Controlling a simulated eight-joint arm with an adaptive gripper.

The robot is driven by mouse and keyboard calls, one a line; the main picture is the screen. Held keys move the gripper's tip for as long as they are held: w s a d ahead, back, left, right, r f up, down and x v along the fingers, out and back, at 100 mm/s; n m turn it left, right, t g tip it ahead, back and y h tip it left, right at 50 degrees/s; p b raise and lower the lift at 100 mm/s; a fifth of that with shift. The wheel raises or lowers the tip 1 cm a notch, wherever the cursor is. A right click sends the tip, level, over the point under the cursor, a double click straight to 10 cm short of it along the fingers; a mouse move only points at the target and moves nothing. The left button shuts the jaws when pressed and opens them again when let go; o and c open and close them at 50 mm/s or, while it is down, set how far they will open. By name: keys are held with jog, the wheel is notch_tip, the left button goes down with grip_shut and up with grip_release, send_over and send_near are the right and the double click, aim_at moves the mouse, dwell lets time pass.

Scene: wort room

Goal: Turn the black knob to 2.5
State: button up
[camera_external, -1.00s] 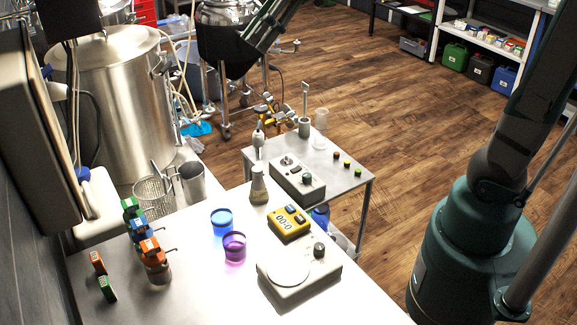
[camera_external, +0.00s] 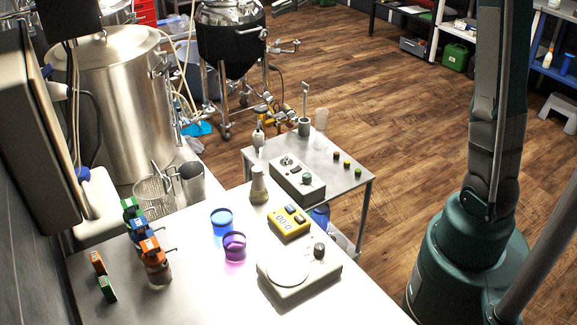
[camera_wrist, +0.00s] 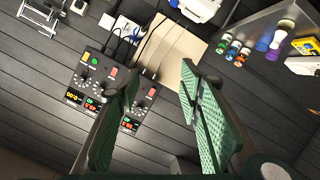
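A stirrer-like white device on the bench bears a black knob (camera_external: 319,250) at its back right. A grey box on the small cart has a dark greenish knob (camera_external: 306,177). In the wrist view a dark control panel (camera_wrist: 98,62) on the plank wall bears several small dark knobs, lit displays and coloured buttons; their scale marks are too small to read. I cannot tell which knob the task names. My gripper (camera_wrist: 160,75) has its two green fingers spread apart with nothing between them, away from the panel. One finger hides part of the panel. My gripper is outside the external view.
The bench (camera_external: 210,295) holds a yellow timer (camera_external: 289,222), a blue cup (camera_external: 221,221), a purple cup (camera_external: 234,246), a flask (camera_external: 258,187) and coloured clip-like items. The cart (camera_external: 345,178) stands behind it. Cables (camera_wrist: 125,35) hang by the panel. The wooden floor is open.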

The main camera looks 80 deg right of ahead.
jog(key=s+d+f+n+t+b, duration=0.1)
jog(key=s+d+n, duration=0.1)
jog(key=s+d, duration=0.35)
jog(key=s+d+f+n+t+y+b, duration=0.1)
jog(key=s+d+f+n, duration=0.1)
jog(key=d, duration=0.6)
jog(key=s+d+f+n+t+b, duration=0.1)
jog(key=s+d+n+t, duration=0.1)
jog(key=s+d, duration=0.35)
notch_tip(320, 180, down, 46)
jog(key=w+d, duration=0.1)
jog(key=w, duration=0.1)
jog(key=shift+d+r, duration=0.25)
jog(key=shift+d, duration=0.05)
jog(key=shift+w, duration=0.1)
jog(key=b+x, duration=0.1)
jog(key=x, duration=0.6)
jog(key=shift+a, duration=0.35)
jog(key=shift+w, duration=0.1)
jog(key=c, duration=0.9)
